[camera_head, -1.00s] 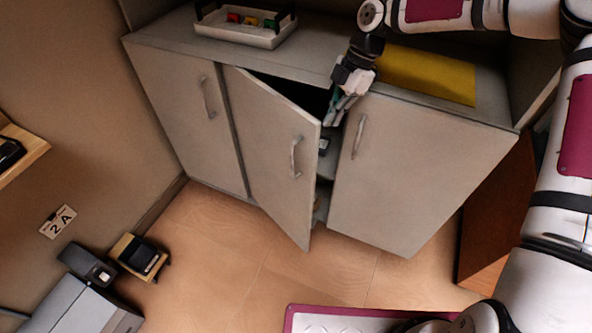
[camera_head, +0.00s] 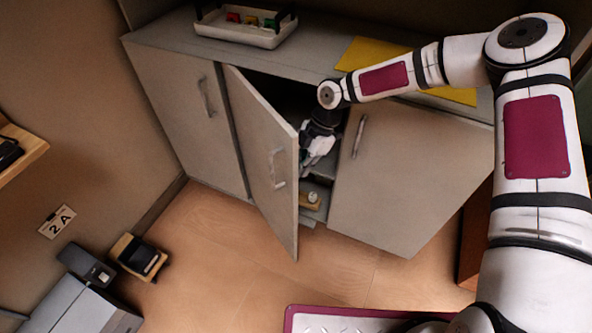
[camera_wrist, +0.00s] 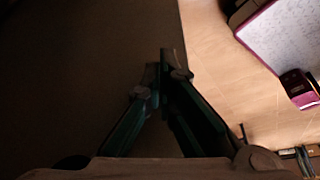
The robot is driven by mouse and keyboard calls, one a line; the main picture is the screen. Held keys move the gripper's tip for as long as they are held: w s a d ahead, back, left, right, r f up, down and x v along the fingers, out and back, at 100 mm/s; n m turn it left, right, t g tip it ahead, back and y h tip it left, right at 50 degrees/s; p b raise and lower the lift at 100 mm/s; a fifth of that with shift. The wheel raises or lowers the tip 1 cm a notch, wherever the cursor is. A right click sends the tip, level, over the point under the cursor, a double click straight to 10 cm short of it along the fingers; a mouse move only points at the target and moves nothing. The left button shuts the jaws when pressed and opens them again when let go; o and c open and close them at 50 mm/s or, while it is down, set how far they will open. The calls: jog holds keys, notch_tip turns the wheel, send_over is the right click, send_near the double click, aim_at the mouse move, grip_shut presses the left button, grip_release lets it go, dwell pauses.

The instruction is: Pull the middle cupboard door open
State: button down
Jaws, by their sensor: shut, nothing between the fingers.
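The middle cupboard door (camera_head: 262,165) stands partly open, hinged on its left side, with its handle (camera_head: 277,170) on the outer face. My gripper (camera_head: 308,162) is shut and empty. It is in the opening behind the door's free edge, between that edge and the right door. In the wrist view the closed fingers (camera_wrist: 163,75) point along a dark surface on the left, which looks like the inner face of the door (camera_wrist: 90,70). I cannot tell whether the fingers touch it.
The left door (camera_head: 178,110) and right door (camera_head: 405,175) are shut. A tray (camera_head: 240,32) with small coloured items and a yellow sheet (camera_head: 365,52) lie on the cupboard top. Small items (camera_head: 311,198) show inside. The wooden floor (camera_head: 345,270) before the doors is clear.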

jog(key=shift+s+a, duration=0.5)
jog(key=shift+a, duration=0.3)
jog(key=s+a+m+t+p, duration=0.2)
jog(key=s+a+m, duration=0.45)
jog(key=a, duration=0.75)
jog(key=s+a+m+t+b, duration=0.1)
jog(key=a+m+b, duration=0.1)
jog(key=a, duration=0.7)
jog(key=s+a+m+b, duration=0.1)
jog(key=a+m+b, duration=0.1)
jog(key=a, duration=0.7)
jog(key=shift+s+t+y, duration=0.3)
jog(key=shift+s+t, duration=0.05)
jog(key=shift+t, duration=0.05)
jog(key=shift+a, duration=0.1)
